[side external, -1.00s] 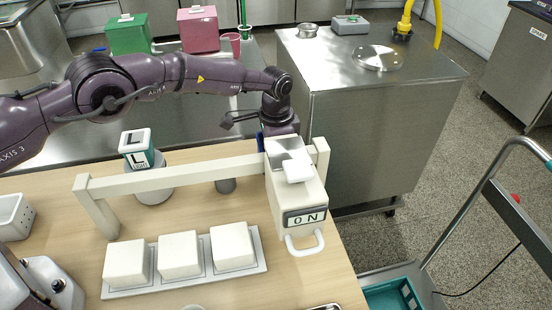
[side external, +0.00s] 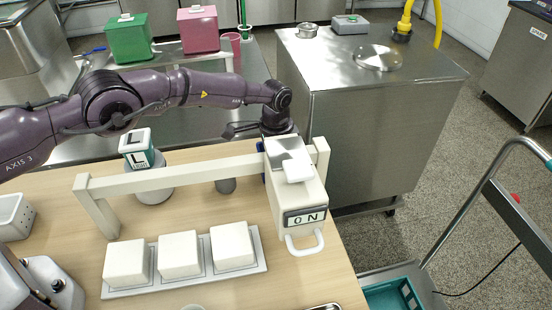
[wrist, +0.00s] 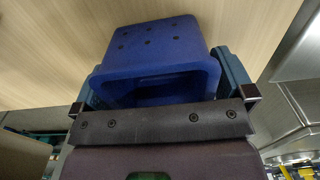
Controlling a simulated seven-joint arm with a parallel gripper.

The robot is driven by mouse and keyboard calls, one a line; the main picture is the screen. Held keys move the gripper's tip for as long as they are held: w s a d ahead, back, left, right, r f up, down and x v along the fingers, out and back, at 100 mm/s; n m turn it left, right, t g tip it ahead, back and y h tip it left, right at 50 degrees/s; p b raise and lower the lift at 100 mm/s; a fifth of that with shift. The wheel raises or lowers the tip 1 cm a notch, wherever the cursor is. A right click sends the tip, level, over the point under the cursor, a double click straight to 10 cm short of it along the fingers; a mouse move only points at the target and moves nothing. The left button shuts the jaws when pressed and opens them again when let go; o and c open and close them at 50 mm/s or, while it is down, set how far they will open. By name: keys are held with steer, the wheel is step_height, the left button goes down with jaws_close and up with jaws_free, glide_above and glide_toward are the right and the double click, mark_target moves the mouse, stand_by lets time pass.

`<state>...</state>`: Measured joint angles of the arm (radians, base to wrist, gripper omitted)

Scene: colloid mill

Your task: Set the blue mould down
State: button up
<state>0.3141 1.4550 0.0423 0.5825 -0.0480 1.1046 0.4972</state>
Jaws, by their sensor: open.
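The blue mould (wrist: 155,48) fills the upper middle of the wrist view, with a wide rim and several small holes in its face. My gripper (wrist: 158,78) is open, with one teal finger on each side of the mould's rim. The wooden tabletop shows around and behind the mould. I cannot tell whether the mould rests on it. In the side external view my gripper and nearly all of the mould are hidden behind the white press head marked ON; only a sliver of blue shows at its left edge.
The white press head (side external: 298,195) and its cream crossbar (side external: 180,174) stand in front of my wrist. White blocks on a tray (side external: 205,275) lie at the front. A steel cabinet (side external: 370,130) is right.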

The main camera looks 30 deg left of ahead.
step_height(320, 180, up, 12)
stand_by(0.4)
steer(key=shift+r, duration=0.1)
steer(key=s+a+r+n+t, duration=0.1)
steer(key=s+a+r, duration=0.3)
steer(key=r, duration=0.4)
steer(key=s+a+r+n+t, duration=0.1)
steer(key=s+a+r+n, duration=0.2)
steer(key=r, duration=0.4)
steer(key=s+a+r+t, duration=0.1)
steer(key=s+a+r, duration=0.3)
steer(key=s+r, duration=0.3)
steer(key=s+a+n+t, duration=0.1)
steer(key=s+a+n, duration=0.1)
steer(key=s, duration=0.9)
steer(key=s+a+n+t, duration=0.1)
steer(key=s+a+n, duration=0.2)
steer(key=s, duration=0.8)
steer(key=shift+a+f+t, duration=0.3)
steer(key=shift+a+f, duration=0.1)
steer(key=shift+a, duration=0.25)
